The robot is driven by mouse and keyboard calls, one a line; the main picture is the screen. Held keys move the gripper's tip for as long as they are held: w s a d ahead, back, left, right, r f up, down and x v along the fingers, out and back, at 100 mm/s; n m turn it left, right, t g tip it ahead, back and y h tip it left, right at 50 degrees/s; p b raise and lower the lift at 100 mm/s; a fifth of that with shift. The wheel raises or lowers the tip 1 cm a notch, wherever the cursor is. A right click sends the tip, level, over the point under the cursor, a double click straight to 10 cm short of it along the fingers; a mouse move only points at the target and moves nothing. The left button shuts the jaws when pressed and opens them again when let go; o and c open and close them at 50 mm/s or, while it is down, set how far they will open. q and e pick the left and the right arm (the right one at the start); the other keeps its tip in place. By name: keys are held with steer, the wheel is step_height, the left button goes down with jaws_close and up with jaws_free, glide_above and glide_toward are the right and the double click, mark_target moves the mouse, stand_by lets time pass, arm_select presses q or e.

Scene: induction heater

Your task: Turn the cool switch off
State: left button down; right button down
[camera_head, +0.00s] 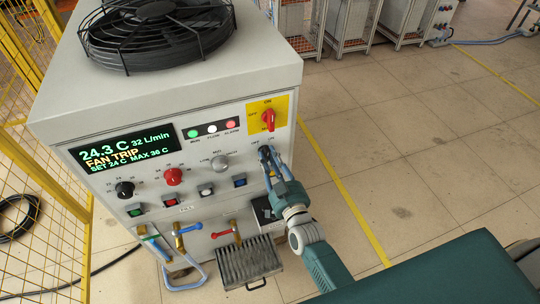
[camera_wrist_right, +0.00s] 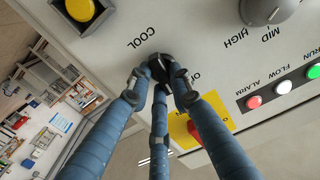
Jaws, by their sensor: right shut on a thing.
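The cool switch (camera_wrist_right: 159,62) is a small black knob on the front panel of the light grey machine (camera_head: 180,120). In the right wrist view the word COOL is printed beside it. My right gripper (camera_wrist_right: 158,72) has its blue fingers closed around the knob, and the fingertips hide much of it, so I cannot read its turn angle. In the head view my right gripper (camera_head: 267,153) is at the panel's right side, below the red rotary switch (camera_head: 268,119) on its yellow plate, and covers the knob. My left gripper is not in view.
Left of my gripper are a grey knob (camera_head: 220,162), a red knob (camera_head: 173,176) and a blue button (camera_head: 240,181). The display (camera_head: 125,147) reads 24.3 C and FAN TRIP. Valves and a grey finned tray (camera_head: 248,262) are below. Yellow mesh fencing (camera_head: 40,200) stands left.

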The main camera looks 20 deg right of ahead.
steer(key=n+p, duration=0.1)
steer(key=n, duration=0.2)
steer(key=shift+a+r+n, duration=0.1)
steer(key=shift+r+n, duration=0.05)
steer(key=shift+n, duration=1.95)
steer(key=c, duration=1.5)
jaws_free()
steer(key=shift+c, duration=0.2)
steer(key=shift+s, duration=0.15)
steer(key=s, duration=1.1)
steer(key=shift+s, duration=0.4)
